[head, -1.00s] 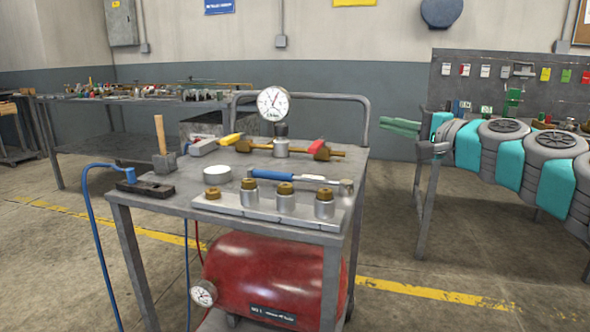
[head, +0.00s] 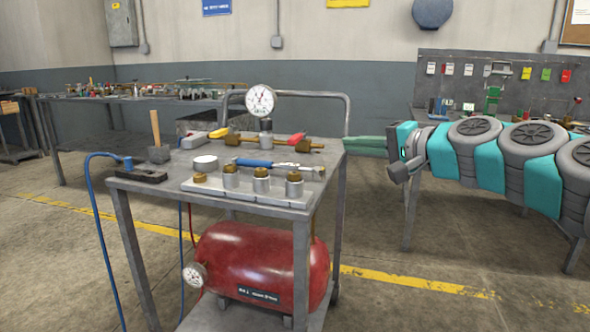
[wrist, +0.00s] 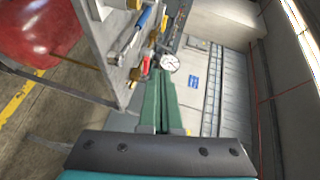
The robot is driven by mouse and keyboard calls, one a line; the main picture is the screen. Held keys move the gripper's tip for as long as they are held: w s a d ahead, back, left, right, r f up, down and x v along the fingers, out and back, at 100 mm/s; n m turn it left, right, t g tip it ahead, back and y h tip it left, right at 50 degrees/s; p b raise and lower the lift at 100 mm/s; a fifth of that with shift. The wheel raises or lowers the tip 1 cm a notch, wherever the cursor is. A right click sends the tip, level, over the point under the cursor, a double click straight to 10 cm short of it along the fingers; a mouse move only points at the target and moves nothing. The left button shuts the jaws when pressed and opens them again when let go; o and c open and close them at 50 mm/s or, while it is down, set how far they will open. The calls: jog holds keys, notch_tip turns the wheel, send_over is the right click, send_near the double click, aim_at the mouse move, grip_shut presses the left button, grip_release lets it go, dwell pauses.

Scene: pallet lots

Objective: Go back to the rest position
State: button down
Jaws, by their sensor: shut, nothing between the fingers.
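My gripper (head: 364,146) is at the right of the head view, to the right of the cart and pointing left toward its back right corner. Its green fingers lie together with nothing between them. They also show shut in the wrist view (wrist: 160,107). The grey cart (head: 250,206) carries a pressure gauge (head: 261,101) on brass fittings, a blue wrench (head: 262,163), a hammer (head: 157,140) and a row of capped metal cylinders (head: 262,182). In the picture the fingertips overlap the cart's rail edge; whether they touch it cannot be told.
A red air tank (head: 255,262) sits on the cart's lower shelf, with a blue hose (head: 95,235) at left. A long workbench (head: 140,97) stands at back left. Another bench with a pegboard (head: 520,80) is at right, behind my arm. The floor in front right is clear.

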jog(key=s+a+f+n+g+h, duration=0.25)
jog(key=s+a+f+g, duration=0.2)
jog(key=s+f, duration=0.5)
jog(key=s+a+f+n+g+h, duration=0.25)
jog(key=s+a+f+n, duration=0.2)
jog(key=s+f, duration=0.45)
jog(key=s+d+f+g+h, duration=0.2)
jog(key=s+d+f+g, duration=0.1)
jog(key=s+d+f, duration=0.3)
jog(key=s+d+f+g+h, duration=0.3)
jog(key=s+d+f, duration=0.3)
jog(key=s+f, duration=0.4)
jog(key=s+g, duration=0.1)
jog(key=s, duration=0.2)
jog(key=shift+s+d+n+h, duration=0.2)
jog(key=shift+s+n+h, duration=0.1)
jog(key=shift+s+n, duration=0.1)
jog(key=c, duration=1.6)
grip_release()
jog(key=shift+w, duration=0.1)
